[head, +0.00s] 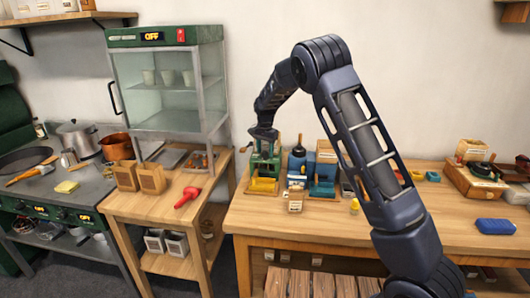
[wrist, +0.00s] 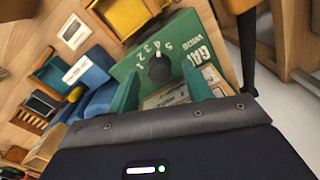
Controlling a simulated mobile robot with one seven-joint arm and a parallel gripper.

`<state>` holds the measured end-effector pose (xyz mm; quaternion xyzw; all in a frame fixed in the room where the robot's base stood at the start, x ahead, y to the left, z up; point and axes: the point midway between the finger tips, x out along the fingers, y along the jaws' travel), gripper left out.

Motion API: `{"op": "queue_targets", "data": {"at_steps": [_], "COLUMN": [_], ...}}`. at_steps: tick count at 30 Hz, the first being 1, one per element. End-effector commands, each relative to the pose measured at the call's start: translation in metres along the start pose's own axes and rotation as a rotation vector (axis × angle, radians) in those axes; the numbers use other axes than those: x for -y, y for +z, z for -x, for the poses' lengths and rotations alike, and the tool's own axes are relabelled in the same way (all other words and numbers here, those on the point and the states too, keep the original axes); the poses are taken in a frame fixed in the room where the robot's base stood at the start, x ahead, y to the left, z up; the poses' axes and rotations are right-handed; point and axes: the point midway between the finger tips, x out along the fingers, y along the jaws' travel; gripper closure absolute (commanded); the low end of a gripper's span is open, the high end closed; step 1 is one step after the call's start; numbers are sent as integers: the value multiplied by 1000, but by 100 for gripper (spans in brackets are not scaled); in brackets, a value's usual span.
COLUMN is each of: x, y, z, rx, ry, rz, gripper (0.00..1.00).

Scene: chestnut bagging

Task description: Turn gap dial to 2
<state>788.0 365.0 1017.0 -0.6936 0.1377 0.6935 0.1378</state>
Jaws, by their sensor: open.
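The gap dial (wrist: 160,70) is a dark round knob on a green panel (wrist: 185,35) in the wrist view. White numbers, among them 5, 4, 3 and 2, curve beside it, and "GAP" and "WIDE" are printed at the right. My gripper (wrist: 160,76) is open, with one green finger on each side of the knob; contact is unclear. In the head view my gripper (head: 264,134) is at the top of the green machine (head: 265,160) on the wooden bench, and the dial is too small to make out.
A yellow tray (head: 263,185) sits at the machine's front. A glass-fronted cabinet (head: 168,90) is at the left. The bench front (head: 310,225) is mostly clear.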

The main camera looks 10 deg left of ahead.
Motion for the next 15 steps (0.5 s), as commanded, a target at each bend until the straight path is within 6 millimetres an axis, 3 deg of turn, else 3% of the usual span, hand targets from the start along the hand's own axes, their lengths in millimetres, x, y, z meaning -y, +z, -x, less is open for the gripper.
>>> {"op": "queue_targets", "data": {"at_steps": [12, 15], "x": [0, 0], "y": [0, 0], "z": [-8, -8], "rx": [0, 0], "ry": [0, 0], "rz": [0, 0], "gripper": [50, 68]}}
